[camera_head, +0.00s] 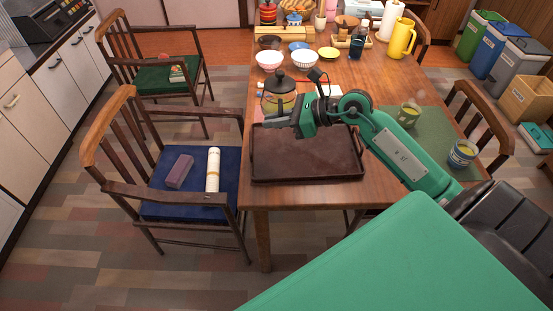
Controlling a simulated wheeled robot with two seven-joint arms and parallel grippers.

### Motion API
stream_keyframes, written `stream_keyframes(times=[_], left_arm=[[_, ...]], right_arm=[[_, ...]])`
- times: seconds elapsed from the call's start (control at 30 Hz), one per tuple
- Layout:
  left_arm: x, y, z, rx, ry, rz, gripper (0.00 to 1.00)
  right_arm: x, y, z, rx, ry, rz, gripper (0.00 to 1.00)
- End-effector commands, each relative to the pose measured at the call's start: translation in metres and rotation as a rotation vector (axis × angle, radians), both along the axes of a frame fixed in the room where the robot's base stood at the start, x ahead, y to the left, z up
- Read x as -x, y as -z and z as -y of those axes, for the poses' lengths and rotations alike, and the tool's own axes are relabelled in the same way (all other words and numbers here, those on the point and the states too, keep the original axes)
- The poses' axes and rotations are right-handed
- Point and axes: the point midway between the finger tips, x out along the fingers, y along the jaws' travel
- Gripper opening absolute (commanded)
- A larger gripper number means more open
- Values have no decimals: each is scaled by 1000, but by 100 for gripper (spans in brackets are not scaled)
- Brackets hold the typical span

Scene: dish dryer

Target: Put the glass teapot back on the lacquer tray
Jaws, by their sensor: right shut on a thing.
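The glass teapot (279,102) has an amber-looking body and a dark lid with a knob. It shows upright at the far left edge of the dark brown lacquer tray (307,165). I cannot tell whether it hangs above the tray's far rim or stands behind it. My right gripper (284,121) is in front of the teapot, low against its near side, and shut on it. The fingers and part of the teapot's base are hidden by the gripper. The tray lies bare at the near end of the wooden table. My left gripper is out of view.
A green mat (428,128) with a green cup (409,114) and a blue cup (461,154) lies at the right. A chair with a blue cushion (150,207) stands left.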

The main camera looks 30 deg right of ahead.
Motion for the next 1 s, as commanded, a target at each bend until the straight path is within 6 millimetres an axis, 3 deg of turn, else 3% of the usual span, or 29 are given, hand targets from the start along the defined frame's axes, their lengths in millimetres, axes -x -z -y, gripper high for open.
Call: stream_keyframes(times=[0.1, 0.33, 0.8, 1.0], left_arm=[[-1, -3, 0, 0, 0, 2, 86], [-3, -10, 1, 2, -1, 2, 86], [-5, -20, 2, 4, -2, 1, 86], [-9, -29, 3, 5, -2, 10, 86]], right_arm=[[0, 34, 0, -5, 2, -3, 0], [0, 90, 0, -4, 3, -2, 0], [0, 147, 0, -1, 3, 0, 0], [0, 154, 0, 2, 1, 3, 0]])
